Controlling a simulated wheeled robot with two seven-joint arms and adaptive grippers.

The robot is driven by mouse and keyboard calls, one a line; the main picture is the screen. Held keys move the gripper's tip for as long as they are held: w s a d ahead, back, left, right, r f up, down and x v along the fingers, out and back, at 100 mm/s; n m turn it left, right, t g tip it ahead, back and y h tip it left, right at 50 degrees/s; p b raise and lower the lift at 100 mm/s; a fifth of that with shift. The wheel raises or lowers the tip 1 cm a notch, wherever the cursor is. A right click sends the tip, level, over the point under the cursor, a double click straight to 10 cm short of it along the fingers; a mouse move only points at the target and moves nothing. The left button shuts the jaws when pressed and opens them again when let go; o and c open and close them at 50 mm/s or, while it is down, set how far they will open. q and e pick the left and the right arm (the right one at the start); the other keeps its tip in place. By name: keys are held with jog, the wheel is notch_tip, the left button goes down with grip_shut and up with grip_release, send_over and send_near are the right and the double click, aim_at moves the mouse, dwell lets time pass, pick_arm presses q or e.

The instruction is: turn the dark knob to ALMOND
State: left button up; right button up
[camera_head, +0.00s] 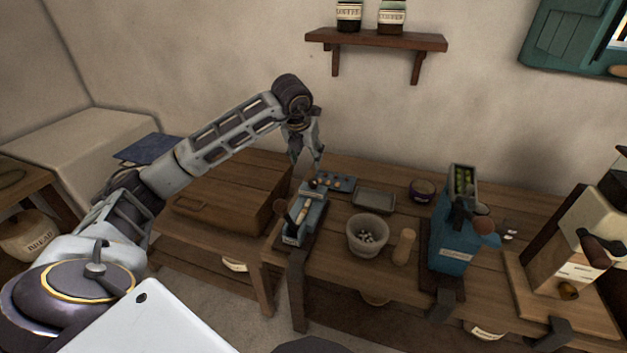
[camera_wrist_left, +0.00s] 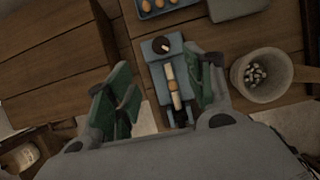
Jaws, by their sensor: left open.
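The blue-grey device (camera_head: 294,232) stands at the left end of the table, with a pale wooden rod along its top. In the left wrist view the dark round knob (camera_wrist_left: 161,45) sits on the device's far end (camera_wrist_left: 150,54), with a pale mark on it. No ALMOND label is readable in either view. My left gripper (camera_head: 307,163) is open above the far end of the device, pointing down. In the left wrist view its green-padded fingers (camera_wrist_left: 165,82) are spread on either side of the device, apart from the knob. My right gripper is not in view.
A blue tray with small round items (camera_head: 341,183) lies behind the device. A grey tray (camera_head: 374,200), a bowl of pale pieces (camera_head: 367,236), a wooden pestle-like piece (camera_head: 404,247) and a blue machine (camera_head: 452,245) stand to the right. A wooden chest (camera_head: 235,194) stands left.

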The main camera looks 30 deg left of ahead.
pick_arm(q)
send_near(313, 181)
jog(key=x, duration=0.7)
jog(key=shift+w+a+f+p, duration=0.1)
jog(key=shift+w+f+p, duration=0.2)
jog(key=shift+f, duration=0.25)
jog(key=shift+w+f, duration=0.1)
jog(key=shift+f, duration=0.2)
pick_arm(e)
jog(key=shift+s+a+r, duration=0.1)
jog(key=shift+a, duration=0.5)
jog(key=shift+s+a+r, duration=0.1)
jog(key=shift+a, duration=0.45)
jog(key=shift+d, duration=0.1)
